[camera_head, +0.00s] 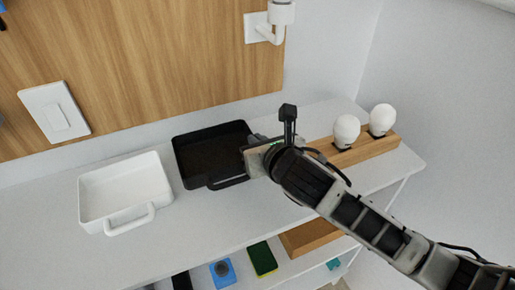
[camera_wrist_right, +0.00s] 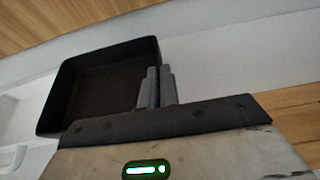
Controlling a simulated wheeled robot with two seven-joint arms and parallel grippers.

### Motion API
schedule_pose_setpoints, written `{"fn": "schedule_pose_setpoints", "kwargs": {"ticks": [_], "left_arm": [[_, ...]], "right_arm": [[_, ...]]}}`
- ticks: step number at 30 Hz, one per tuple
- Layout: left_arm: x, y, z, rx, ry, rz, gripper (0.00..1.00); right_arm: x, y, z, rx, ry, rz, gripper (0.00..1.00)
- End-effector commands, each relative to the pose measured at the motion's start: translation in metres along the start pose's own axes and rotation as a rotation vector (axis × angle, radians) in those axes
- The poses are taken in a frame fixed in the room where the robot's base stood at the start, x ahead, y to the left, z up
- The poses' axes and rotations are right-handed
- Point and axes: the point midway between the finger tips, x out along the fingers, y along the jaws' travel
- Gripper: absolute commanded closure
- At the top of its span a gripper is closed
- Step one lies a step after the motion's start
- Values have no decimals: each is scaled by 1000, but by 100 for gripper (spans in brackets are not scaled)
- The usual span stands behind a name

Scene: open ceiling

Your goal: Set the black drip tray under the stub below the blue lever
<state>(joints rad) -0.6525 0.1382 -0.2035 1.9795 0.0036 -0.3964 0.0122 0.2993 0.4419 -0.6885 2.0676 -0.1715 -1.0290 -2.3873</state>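The black drip tray (camera_head: 212,136) stands on the white shelf, right of a white tray, with its handle (camera_head: 229,182) toward the front. My right gripper (camera_head: 248,150) is at the tray's right side. In the right wrist view, the two fingers (camera_wrist_right: 156,88) are close together at the right wall of the black tray (camera_wrist_right: 100,85), and look shut on that wall. A white pipe stub (camera_head: 275,30) comes from the wall at the top; its upper part is cut off. A blue piece (camera_head: 2,6) shows at the top left corner; I cannot tell whether it is the lever. My left gripper is out of view.
The white tray (camera_head: 125,190) stands left of the black one. Two white bulbs (camera_head: 347,130) (camera_head: 382,119) stand on a wooden block (camera_head: 365,150) at the right. A white switch plate (camera_head: 54,111) is on the wooden panel (camera_head: 150,60). Small items lie on the lower shelf.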

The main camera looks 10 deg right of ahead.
Motion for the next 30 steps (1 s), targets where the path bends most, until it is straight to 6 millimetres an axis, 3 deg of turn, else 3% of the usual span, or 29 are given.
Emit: {"fn": "schedule_pose_setpoints", "kwargs": {"ticks": [4, 16, 18, 19, 30], "left_arm": [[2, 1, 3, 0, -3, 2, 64], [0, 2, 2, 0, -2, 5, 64], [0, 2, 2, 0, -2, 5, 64], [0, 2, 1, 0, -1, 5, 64], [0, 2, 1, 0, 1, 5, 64]], "right_arm": [[6, 1, -17, 2, 1, 2, 100], [8, 1, -20, -1, -1, 1, 100], [8, 1, -20, -1, 0, 1, 80], [8, 1, -20, -1, 0, 1, 75], [4, 1, -17, 0, 1, 2, 75]]}}
